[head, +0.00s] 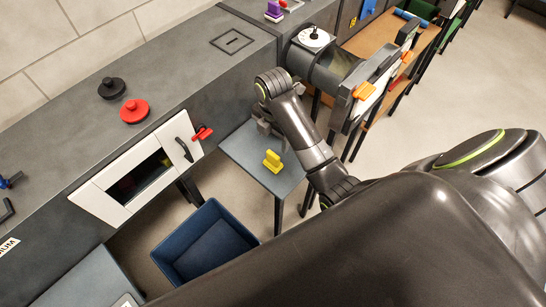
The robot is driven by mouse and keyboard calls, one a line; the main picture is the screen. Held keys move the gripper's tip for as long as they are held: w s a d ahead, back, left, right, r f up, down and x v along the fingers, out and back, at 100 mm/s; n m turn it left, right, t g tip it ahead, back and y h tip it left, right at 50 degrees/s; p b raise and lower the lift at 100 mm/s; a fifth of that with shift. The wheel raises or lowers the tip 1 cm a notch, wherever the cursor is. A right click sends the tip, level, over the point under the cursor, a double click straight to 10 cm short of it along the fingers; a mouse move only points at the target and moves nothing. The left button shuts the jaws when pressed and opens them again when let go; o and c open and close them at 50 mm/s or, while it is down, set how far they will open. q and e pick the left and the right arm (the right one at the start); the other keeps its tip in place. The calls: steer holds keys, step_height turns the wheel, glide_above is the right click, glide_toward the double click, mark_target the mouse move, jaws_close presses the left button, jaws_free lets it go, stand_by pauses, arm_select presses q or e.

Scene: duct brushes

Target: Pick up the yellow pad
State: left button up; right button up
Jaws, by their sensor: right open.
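The yellow pad (272,160), a flat piece with an upright grip, stands on a small grey side table (245,152) in the head view. My right gripper (269,130) hangs just behind the pad in the picture, partly hidden by my own forearm. It is open, and no object shows between its fingers. It looks apart from the pad, though the exact gap is hard to tell. My left gripper is not in view.
A red pad (134,110) and a black pad (111,88) lie on the dark duct top. A white-framed hatch (98,200) with a red lever (202,133) is in its side. A blue bin (205,245) stands on the floor. A cluttered bench (378,35) is behind.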

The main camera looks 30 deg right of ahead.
mark_target(273, 154)
steer(key=shift+f+b, duration=2.35)
steer(key=shift+f, duration=0.45)
step_height(273, 154, down, 4)
steer(key=b, duration=0.3)
steer(key=shift+f, duration=0.2)
steer(key=shift+c, duration=0.4)
steer(key=c, duration=1.1)
steer(key=shift+r+p, duration=0.3)
steer(key=shift+r, duration=0.3)
step_height(273, 154, up, 9)
steer(key=p, duration=0.8)
